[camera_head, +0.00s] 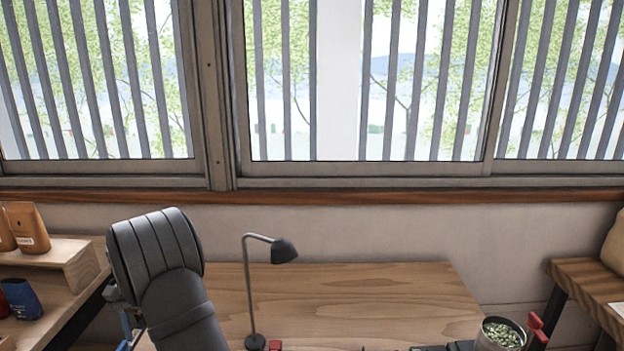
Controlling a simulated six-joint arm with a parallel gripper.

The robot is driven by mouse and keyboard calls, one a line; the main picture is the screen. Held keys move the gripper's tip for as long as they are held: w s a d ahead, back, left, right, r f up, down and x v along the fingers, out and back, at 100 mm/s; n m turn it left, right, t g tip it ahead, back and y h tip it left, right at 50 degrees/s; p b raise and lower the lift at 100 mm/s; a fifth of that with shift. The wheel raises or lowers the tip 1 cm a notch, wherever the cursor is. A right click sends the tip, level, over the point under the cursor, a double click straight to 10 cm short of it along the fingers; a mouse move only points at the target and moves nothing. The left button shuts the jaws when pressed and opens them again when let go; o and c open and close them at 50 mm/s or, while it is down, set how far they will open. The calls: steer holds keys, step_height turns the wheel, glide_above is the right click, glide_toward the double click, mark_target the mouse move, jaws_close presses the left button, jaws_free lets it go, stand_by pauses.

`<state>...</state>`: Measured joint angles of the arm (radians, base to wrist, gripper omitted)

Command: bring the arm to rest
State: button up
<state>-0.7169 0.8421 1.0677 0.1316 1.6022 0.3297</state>
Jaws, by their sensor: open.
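My arm shows as a thick dark grey joint and link (165,275) at the lower left, in front of the wooden table (350,295). The link runs down out of the bottom edge of the view. My gripper is not in view, so its fingers cannot be seen.
A dark desk lamp (284,251) stands on the table, right of my arm. A metal can of pale green beans (502,334) is at the lower right. Shelves with brown bags (28,228) and a blue packet (22,299) are left. The table's middle looks clear.

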steer(key=d+v, duration=0.1)
steer(key=v, duration=0.5)
steer(key=s+d+f, duration=0.1)
steer(key=s+f, duration=0.1)
steer(key=f, duration=0.6)
steer(key=s+d+f+m, duration=0.1)
steer(key=s+f, duration=0.2)
steer(key=f, duration=0.5)
steer(key=shift+d, duration=0.15)
steer(key=o, duration=1.3)
steer(key=shift+y, duration=0.3)
steer(key=shift+c, duration=0.2)
steer(key=shift+o, duration=0.2)
step_height(320, 180, up, 10)
steer(key=s+d+m+t, duration=0.1)
steer(key=shift+r+t, duration=0.25)
steer(key=shift+t, duration=0.05)
steer(key=s+d+r+m+t+y, duration=0.1)
steer(key=s+d+r, duration=0.1)
steer(key=r, duration=0.4)
steer(key=s+d+r+m+t, duration=0.1)
steer(key=s+d+r, duration=0.1)
steer(key=r, duration=0.4)
step_height(320, 180, down, 10)
steer(key=shift+w+t, duration=0.2)
steer(key=shift+t, duration=0.1)
